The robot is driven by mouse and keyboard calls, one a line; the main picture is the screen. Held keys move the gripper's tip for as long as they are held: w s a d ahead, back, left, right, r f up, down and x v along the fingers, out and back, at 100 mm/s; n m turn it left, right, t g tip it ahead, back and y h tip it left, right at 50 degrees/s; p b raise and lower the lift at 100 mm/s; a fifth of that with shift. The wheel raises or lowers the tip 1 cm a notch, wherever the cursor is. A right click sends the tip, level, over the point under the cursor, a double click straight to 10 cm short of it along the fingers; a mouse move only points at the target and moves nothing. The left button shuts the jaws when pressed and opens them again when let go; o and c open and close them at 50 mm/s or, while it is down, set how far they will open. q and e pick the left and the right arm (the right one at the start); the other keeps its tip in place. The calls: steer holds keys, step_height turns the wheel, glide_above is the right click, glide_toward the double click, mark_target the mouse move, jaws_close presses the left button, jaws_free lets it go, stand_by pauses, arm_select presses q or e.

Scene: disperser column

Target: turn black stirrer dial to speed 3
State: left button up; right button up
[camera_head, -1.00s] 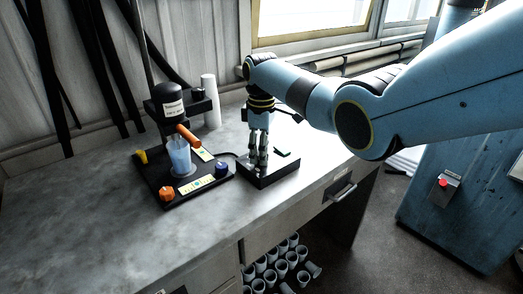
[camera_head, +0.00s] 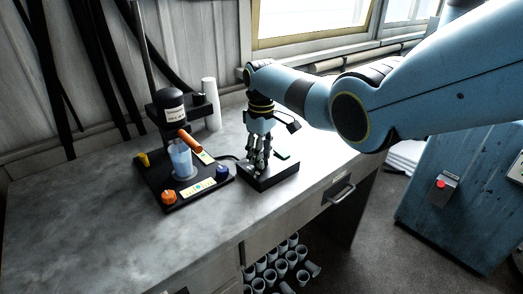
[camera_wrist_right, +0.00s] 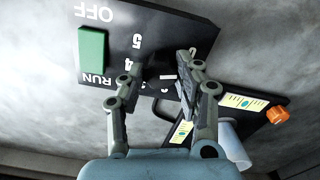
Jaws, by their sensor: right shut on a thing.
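The black control box (camera_head: 283,173) sits on the bench, right of the stirrer stand. In the right wrist view the box (camera_wrist_right: 165,22) shows OFF, RUN, a green switch (camera_wrist_right: 92,50) and white scale numbers, with 5 and 4 readable. My right gripper (camera_head: 258,169) points down over the box. In the wrist view its fingers (camera_wrist_right: 157,80) are shut on the black stirrer dial (camera_wrist_right: 160,68), one on each side. A small white mark shows between the fingertips; I cannot tell which number the dial points to. My left gripper is out of view.
The stirrer stand (camera_head: 172,106) holds a motor above a blue beaker (camera_head: 180,158) on a black base. An orange knob (camera_head: 168,197), a blue knob (camera_head: 222,172) and a yellow knob (camera_head: 143,159) sit on the base. A white cylinder (camera_head: 210,103) stands behind. The front left bench is clear.

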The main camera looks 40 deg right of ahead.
steer(key=m+p, duration=0.1)
steer(key=m, duration=0.2)
steer(key=shift+r+m, duration=0.1)
steer(key=shift+m, duration=0.3)
steer(key=m+p, duration=0.1)
steer(key=m, duration=0.1)
steer(key=shift+m, duration=0.4)
steer(key=m+p, duration=0.1)
steer(key=m, duration=1.1)
steer(key=shift+m, duration=0.3)
steer(key=m+p, duration=0.1)
steer(key=m, duration=0.5)
steer(key=shift+m, duration=0.4)
steer(key=o, duration=1.1)
steer(key=shift+o, duration=0.2)
